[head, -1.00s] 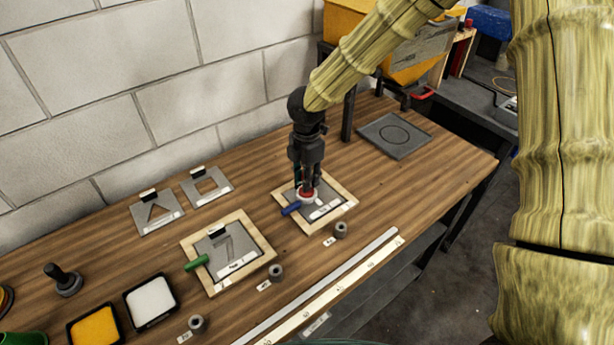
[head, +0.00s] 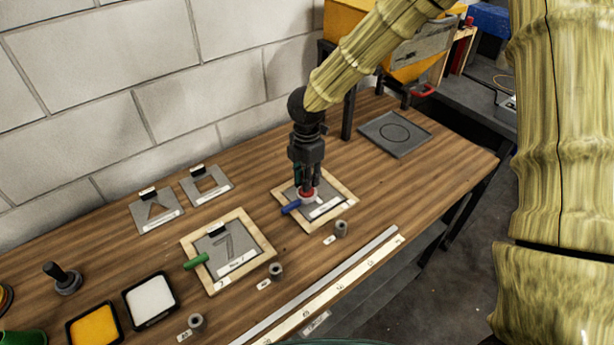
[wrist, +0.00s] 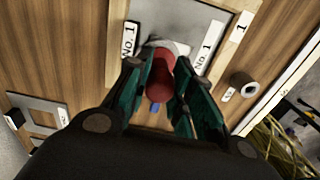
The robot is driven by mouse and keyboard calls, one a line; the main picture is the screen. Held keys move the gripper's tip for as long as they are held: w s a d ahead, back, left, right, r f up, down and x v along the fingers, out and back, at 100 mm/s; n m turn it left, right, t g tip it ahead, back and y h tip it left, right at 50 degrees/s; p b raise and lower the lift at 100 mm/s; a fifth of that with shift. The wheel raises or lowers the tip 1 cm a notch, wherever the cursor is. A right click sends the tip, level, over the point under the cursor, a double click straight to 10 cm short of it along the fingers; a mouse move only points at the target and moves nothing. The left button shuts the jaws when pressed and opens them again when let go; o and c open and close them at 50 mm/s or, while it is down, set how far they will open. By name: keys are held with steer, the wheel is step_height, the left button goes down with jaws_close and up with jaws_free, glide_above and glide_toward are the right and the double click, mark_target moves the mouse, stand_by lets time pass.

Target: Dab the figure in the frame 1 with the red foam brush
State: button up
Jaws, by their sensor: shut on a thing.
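The wooden frame marked 1 (head: 340,212) lies on the bench and holds a grey stencil plate with a white label; it also shows in the wrist view (wrist: 243,28), with two "No. 1" labels. My gripper (head: 308,190) is above this frame, pointing down. In the wrist view my gripper (wrist: 158,72) is shut on the red foam brush (wrist: 160,78). The brush's pale round head is over the plate and hides the figure there. I cannot tell whether it touches the plate. A blue handle (head: 291,208) sits at the frame's left side.
A second wooden frame (head: 262,243) with a 7 stencil and a green handle (head: 196,262) lies to the left. White (head: 150,300) and yellow (head: 95,325) trays are at front left. Small grey cylinders stand along the front. A grey plate (head: 395,134) lies at back right.

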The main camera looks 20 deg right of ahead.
steer(key=shift+r+p, duration=1.55)
steer(key=shift+r, duration=0.7)
steer(key=shift+r, duration=0.1)
steer(key=shift+r+p, duration=1.85)
steer(key=shift+r, duration=0.6)
steer(key=shift+f, duration=0.1)
